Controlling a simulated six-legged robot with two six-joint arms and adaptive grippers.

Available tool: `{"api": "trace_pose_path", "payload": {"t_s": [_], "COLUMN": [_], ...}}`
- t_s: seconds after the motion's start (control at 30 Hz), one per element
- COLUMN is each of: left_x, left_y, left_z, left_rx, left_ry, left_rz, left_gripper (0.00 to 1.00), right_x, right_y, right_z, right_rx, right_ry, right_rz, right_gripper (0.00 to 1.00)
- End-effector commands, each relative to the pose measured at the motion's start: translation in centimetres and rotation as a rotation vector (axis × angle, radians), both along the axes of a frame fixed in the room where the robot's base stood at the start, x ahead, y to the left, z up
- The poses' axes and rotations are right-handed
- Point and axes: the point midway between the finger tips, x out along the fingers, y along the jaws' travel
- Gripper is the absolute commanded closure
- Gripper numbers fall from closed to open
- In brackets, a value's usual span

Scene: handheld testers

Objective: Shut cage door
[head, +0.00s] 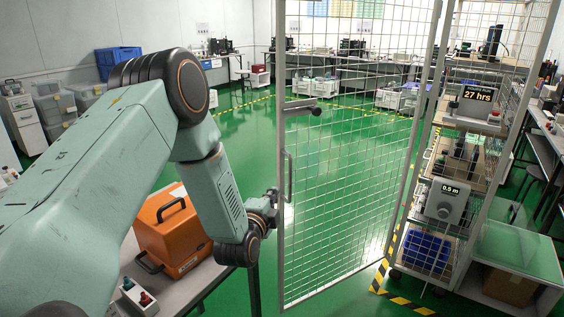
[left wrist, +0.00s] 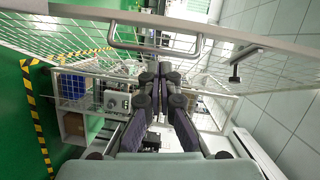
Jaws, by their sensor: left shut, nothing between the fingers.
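The cage door (head: 345,175), a wire-mesh panel in a grey metal frame, stands open, swung out from the cage shelving at the right. Its free edge is at the left, with a pull handle (head: 288,177) and a dark-tipped latch lever (head: 302,106). My left gripper (head: 274,195) is shut and empty beside the free edge, level with the lower part of the handle. In the left wrist view, the closed fingers (left wrist: 162,70) point at the door frame just below the handle (left wrist: 155,45). I cannot tell whether they touch it. My right gripper is not in view.
The cage holds testers reading 27 hrs (head: 478,96) and 0.5 m (head: 446,201), and a blue bin (head: 426,250). Striped floor tape (head: 405,303) lies at its base. An orange case (head: 172,235) sits on the bench under my left arm. Green floor is clear behind the door.

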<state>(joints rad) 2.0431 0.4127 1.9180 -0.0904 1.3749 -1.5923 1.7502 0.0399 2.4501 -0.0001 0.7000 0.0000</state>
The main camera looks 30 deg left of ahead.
Motion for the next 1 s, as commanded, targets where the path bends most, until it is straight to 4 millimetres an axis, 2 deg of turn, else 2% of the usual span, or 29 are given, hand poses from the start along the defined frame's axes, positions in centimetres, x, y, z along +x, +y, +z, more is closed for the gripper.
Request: {"api": "trace_pose_path", "payload": {"t_s": [0.03,0.1,0.2,0.37,0.8,1.0], "left_x": [0.4,0.7,1.1,2.4,8.8,10.3], "left_y": [0.5,0.9,1.1,1.5,3.3,3.7], "left_z": [1.1,2.0,2.6,2.6,2.5,2.5], "left_rx": [0.058,0.121,0.168,0.177,0.174,0.172], "left_ry": [-0.018,-0.034,-0.044,-0.047,-0.044,-0.043], "left_rz": [0.005,0.009,0.014,0.014,0.012,0.013], "left_gripper": [1.0,1.0,1.0,1.0,1.0,1.0], "right_x": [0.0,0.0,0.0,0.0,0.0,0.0], "right_y": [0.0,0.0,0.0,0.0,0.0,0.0], "right_z": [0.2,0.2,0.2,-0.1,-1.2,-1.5], "right_rx": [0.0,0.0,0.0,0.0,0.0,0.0], "right_ry": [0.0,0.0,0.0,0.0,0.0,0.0], "right_rz": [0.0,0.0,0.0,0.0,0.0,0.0], "right_gripper": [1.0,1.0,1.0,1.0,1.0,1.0]}}
